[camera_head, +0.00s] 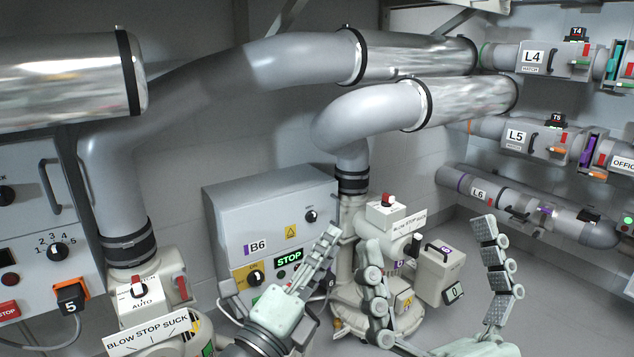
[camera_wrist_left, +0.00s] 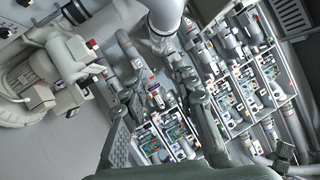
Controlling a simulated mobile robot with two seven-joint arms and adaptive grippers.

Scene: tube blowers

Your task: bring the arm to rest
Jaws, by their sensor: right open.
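My left gripper (camera_head: 325,242) is in front of the B6 control box (camera_head: 265,212) in the head view, seen nearly side-on. In the left wrist view its two dark fingers (camera_wrist_left: 152,62) stand apart with nothing visible between them. My right gripper (camera_head: 430,234) is at the lower right of the head view, its fingers spread wide and pointing up. The grey blower unit (camera_head: 400,312) shows behind and between its fingers; I cannot tell whether they touch. No object is held in either gripper.
A second blower (camera_head: 150,335) with a selector plate is at lower left, beside a control panel (camera_head: 35,225). Large grey pipes (camera_head: 215,75) cross above. Lines L4 (camera_head: 533,57), L5 (camera_head: 516,136) and L6 (camera_head: 479,194) run along the right wall. Floor shows at lower right.

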